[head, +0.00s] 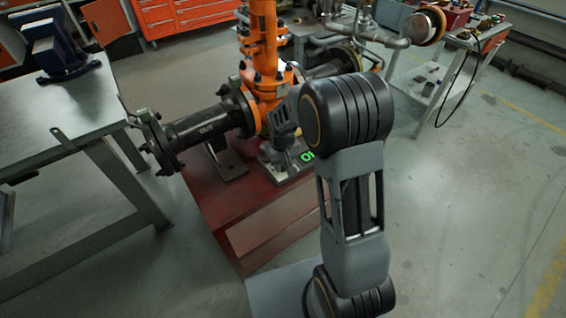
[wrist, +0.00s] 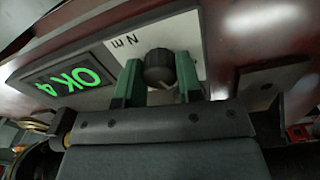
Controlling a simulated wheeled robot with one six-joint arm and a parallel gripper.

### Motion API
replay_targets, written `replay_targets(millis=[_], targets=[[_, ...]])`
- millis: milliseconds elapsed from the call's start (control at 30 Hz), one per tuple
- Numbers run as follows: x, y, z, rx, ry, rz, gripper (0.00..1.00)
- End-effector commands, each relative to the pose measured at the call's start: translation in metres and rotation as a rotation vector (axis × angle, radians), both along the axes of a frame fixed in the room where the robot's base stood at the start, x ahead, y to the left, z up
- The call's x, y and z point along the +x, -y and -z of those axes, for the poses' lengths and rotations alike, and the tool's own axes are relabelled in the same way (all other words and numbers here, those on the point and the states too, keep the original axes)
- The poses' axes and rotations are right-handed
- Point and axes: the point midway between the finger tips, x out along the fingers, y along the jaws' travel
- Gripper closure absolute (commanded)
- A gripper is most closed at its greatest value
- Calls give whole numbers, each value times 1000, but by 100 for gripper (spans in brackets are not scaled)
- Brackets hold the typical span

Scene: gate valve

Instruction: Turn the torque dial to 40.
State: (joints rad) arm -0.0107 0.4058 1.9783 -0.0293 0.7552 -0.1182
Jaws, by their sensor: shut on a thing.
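The torque dial is a small dark ribbed knob (wrist: 160,66) on a white plate (wrist: 200,30) in the wrist view. My gripper (wrist: 158,82) has its two green fingers on either side of the knob, shut on it. A display (wrist: 72,78) beside the plate shows green characters that look like "OK 4", rotated; its edge may be cut off or foreshortened. In the head view the lit display (head: 307,156) shows below the valve, and my gripper (head: 284,150) is small beside it. The dial's pointer and number cannot be read.
The orange gate valve (head: 264,75) with its black pipe (head: 200,125) stands over a red base (head: 215,195). A grey workbench (head: 60,115) with a blue vise (head: 58,45) is at left. Another bench stands at upper right. The floor at right is clear.

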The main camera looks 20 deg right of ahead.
Motion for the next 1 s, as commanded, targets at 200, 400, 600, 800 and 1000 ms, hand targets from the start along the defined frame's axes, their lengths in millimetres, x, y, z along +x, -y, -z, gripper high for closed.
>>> replay_targets(millis=[200, 400, 600, 800, 1000], targets=[[0, 0, 0, -1, 1, -8, 90], [0, 0, 0, -1, 1, -7, 90], [0, 0, 0, 0, 1, -7, 50], [0, 0, 0, 0, 1, -7, 41], [0, 0, -5, 0, 2, -7, 41]])
